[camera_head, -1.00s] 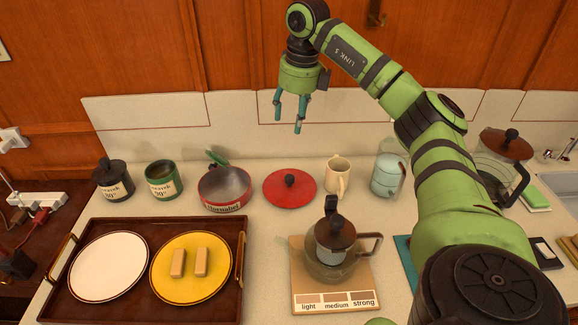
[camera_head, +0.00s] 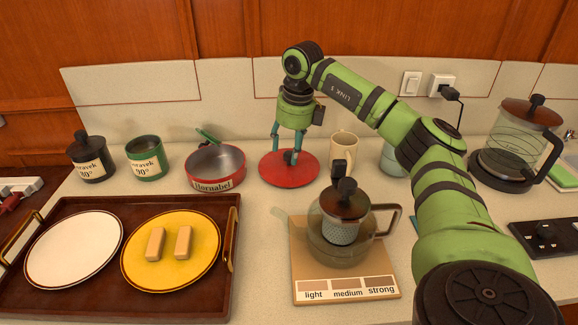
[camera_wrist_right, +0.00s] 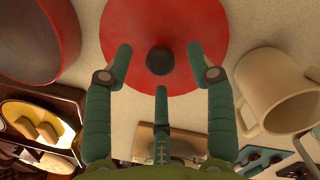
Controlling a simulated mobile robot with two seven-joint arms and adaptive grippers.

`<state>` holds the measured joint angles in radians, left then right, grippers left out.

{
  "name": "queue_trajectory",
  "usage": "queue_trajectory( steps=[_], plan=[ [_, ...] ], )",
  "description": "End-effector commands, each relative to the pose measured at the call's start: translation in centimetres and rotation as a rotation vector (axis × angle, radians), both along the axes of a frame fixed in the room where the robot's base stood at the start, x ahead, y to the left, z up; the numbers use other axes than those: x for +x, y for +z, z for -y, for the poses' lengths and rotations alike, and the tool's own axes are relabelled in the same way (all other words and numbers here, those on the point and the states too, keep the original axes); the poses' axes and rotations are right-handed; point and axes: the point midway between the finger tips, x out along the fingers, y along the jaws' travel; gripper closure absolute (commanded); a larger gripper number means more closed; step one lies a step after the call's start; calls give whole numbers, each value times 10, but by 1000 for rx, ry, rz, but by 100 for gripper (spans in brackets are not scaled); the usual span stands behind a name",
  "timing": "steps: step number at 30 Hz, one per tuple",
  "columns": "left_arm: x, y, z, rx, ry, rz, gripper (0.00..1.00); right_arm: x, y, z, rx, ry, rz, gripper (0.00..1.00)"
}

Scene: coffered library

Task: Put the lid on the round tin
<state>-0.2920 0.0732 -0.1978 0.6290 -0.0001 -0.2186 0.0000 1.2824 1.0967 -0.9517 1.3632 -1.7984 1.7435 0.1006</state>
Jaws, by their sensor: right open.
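A red round lid (camera_head: 271,172) with a black knob lies flat on the counter; the wrist view shows the lid (camera_wrist_right: 186,80) and knob (camera_wrist_right: 160,61) from above. The red round tin (camera_head: 216,173), labelled "Hornabel", stands open just left of the lid, with something green at its back rim. Part of a red open vessel, probably this tin, shows in the wrist view (camera_wrist_right: 62,45). My right gripper (camera_head: 286,155) is over the lid, pointing down, its open fingers spread around the knob; contact cannot be told. My left gripper is not in view.
A beige mug (camera_head: 343,150) stands close right of the lid. A glass pot (camera_head: 322,240) on a board is in front. Dark (camera_head: 92,165) and green (camera_head: 147,165) canisters stand left of the tin. A tray (camera_head: 232,213) with plates fills the front left.

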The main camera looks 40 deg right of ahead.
Motion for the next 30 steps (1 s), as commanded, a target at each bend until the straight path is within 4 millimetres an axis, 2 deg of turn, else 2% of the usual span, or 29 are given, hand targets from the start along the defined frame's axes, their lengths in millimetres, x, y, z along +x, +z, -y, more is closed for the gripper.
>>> queue_trajectory(
  steps=[5,13,14,15,17,18,30],
  plan=[
    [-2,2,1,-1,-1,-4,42,2,-21,0,0,0,-2,44],
    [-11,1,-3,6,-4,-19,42,3,-24,-1,0,1,0,44],
    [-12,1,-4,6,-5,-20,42,3,-24,-1,0,1,0,56],
    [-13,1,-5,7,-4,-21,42,3,-24,-1,0,1,0,72],
    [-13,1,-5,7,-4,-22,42,3,-24,-1,0,1,0,96],
    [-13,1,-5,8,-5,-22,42,3,-24,-1,0,1,0,100],
    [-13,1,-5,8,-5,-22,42,4,-20,-1,1,1,2,100]
  ],
)
